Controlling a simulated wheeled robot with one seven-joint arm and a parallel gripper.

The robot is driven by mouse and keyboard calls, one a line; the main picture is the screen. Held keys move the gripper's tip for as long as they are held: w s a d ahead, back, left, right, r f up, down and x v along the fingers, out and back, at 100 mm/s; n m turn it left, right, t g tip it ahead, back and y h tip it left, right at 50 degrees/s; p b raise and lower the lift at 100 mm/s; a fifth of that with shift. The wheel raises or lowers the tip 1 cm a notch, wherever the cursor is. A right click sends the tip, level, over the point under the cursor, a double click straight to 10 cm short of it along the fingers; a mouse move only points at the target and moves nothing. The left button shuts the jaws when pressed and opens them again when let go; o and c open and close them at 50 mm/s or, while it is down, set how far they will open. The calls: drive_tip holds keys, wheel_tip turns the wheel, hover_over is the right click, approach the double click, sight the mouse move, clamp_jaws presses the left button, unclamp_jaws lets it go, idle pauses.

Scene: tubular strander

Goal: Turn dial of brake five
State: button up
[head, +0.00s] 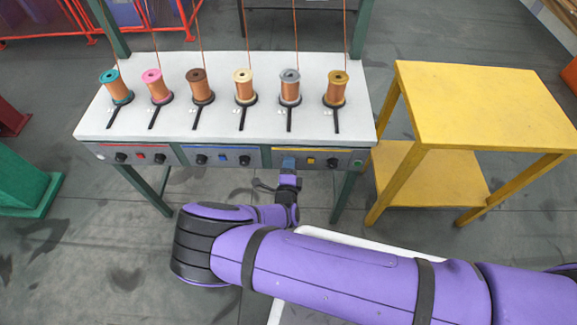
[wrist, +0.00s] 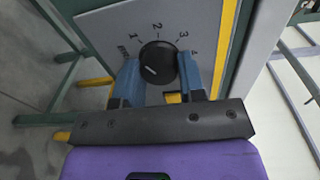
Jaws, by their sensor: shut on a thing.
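The brake five dial (wrist: 158,58) is a round black knob with a short white mark, in the wrist view. The mark lies on its lower left part, away from the printed numbers 1 to 4 around its upper side. My gripper (wrist: 159,72) has one blue finger on each side of the knob and is shut on it. In the head view my gripper (head: 288,164) is at the left part of the yellow-edged panel (head: 311,150) and hides this dial. The fifth spool from the left (head: 290,88), with a grey top, stands above it.
Other black dials sit along the bench front, including one to the right (head: 333,162) and one to the left (head: 245,160). Several copper spools stand on the white bench top (head: 225,130), wires rising from them. A yellow table (head: 485,100) stands close to the right.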

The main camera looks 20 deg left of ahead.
drive_tip(key=o, duration=0.9)
drive_tip(key=v, duration=1.1)
drive_tip(key=shift+f, duration=0.1)
drive_tip(key=shift+w, duration=0.1)
